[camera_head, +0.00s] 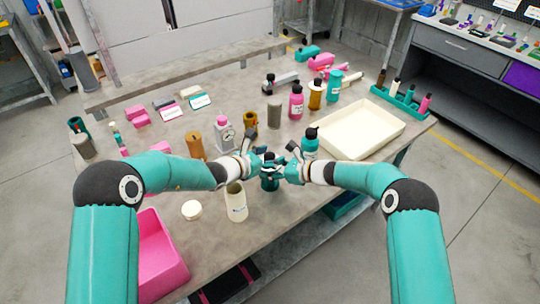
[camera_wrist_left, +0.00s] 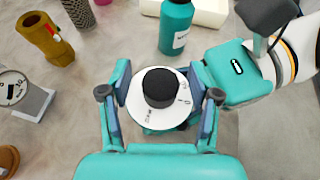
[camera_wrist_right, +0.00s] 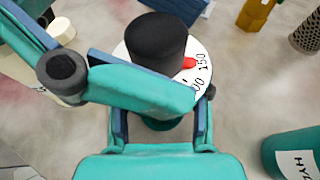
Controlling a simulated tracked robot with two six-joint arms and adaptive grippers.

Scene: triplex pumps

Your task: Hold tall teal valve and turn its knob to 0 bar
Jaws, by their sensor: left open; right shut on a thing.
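The teal valve (camera_head: 269,183) stands upright between my two grippers near the front of the table. On top it has a black knob (camera_wrist_left: 160,86) and a white dial (camera_wrist_left: 160,113). In the right wrist view the black knob (camera_wrist_right: 157,38) has a red pointer (camera_wrist_right: 189,62) beside the 150 mark. My left gripper (camera_wrist_left: 160,95) is open, with a finger on either side of the dial and knob. My right gripper (camera_wrist_right: 160,130) is shut on the valve's body below the dial. The body is mostly hidden by fingers and dial.
A teal bottle with a black cap (camera_head: 310,143) stands close behind my right gripper. A cream container (camera_head: 237,204) and a round lid (camera_head: 191,210) are in front. A cream tray (camera_head: 396,126) lies right, and a pink bin (camera_head: 165,262) is front left.

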